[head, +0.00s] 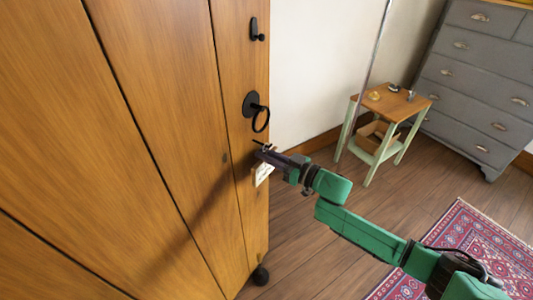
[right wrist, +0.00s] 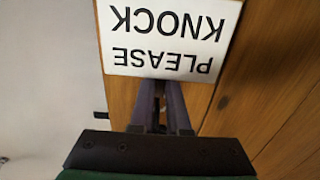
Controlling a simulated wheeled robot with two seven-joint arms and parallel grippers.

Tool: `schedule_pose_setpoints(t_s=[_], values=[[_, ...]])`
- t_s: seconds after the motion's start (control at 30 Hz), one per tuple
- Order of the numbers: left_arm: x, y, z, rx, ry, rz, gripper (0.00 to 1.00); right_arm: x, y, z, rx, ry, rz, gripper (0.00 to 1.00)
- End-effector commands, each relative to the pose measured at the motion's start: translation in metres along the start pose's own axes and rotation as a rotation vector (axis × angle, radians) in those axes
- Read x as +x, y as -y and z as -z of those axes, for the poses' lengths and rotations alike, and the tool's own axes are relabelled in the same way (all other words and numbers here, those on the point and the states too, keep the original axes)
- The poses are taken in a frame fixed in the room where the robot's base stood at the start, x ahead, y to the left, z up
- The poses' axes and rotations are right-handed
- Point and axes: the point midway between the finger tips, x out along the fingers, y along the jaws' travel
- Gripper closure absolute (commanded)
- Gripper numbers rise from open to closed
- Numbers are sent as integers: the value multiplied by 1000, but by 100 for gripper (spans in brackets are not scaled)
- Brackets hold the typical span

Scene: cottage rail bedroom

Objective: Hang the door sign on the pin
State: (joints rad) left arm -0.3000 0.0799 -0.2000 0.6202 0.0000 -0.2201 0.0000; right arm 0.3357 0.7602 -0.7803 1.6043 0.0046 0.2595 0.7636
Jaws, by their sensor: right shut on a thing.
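The door sign (head: 263,173) is a small white plate beside the wooden door face. In the right wrist view the sign (right wrist: 165,38) reads "PLEASE KNOCK" upside down. My right gripper (head: 268,156) is shut at the sign's top edge; what exactly the fingers (right wrist: 160,100) grip is hidden. The pin (head: 259,143) is a thin dark peg on the door, just above the fingertips. A short dark peg (right wrist: 99,114) at the left in the right wrist view appears to be this pin. The sign is apart from it, as far as I can tell. My left gripper is out of view.
A black ring handle (head: 259,112) hangs on the door (head: 165,130) just above the pin, with a black hook (head: 256,29) higher up. A small side table (head: 392,103), a grey dresser (head: 478,75) and a red rug (head: 462,245) are to the right.

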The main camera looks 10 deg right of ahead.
Motion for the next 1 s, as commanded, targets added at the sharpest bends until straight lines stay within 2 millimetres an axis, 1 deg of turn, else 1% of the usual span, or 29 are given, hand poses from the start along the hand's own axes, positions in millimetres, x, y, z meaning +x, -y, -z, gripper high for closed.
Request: schedule_pose_setpoints(t_s=[0.03,0.23,0.27,0.3,0.33,0.37,0.63,0.73,0.87,1.0], values=[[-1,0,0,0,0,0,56,-1,1,-5,4,12,0,100],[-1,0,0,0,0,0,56,0,1,-4,3,9,1,100],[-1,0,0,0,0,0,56,0,2,-4,3,9,1,82],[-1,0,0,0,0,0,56,0,2,-4,3,8,1,67],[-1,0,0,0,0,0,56,0,2,-4,3,8,1,55],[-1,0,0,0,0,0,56,0,2,-4,3,8,1,51],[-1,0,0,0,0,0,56,0,2,-4,3,8,3,51],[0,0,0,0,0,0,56,-5,2,-5,4,9,3,51],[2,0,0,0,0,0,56,-23,2,-7,5,11,1,51],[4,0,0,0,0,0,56,-51,2,-7,3,13,1,51]])
